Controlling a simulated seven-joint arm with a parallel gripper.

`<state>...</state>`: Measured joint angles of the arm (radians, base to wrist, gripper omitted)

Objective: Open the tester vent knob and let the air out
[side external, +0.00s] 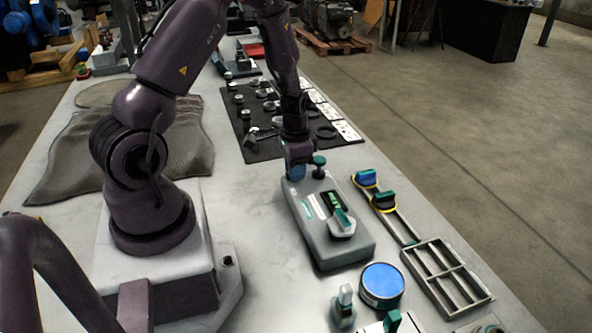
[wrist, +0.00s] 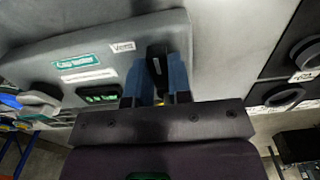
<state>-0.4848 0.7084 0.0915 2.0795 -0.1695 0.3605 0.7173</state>
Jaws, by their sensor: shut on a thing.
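The tester is a grey box; it lies on the bench in the side view (side external: 350,254) and fills the upper left of the wrist view (wrist: 95,30). A small label (wrist: 122,47) on it seems to read as the vent label. Beside that label is a dark upright knob (wrist: 155,55). My gripper (wrist: 157,82) has its blue fingers shut on this knob, one on each side. In the side view, my gripper (side external: 296,172) is at the far left corner of the tester, where it hides the held knob. How far the knob is turned cannot be told.
A green-topped knob (side external: 319,164) stands close to my gripper. A blue-topped can (side external: 382,284), a divided tray (side external: 446,277) and a dark mat (side external: 262,145) with parts lie around. Bare bench shows left of the tester.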

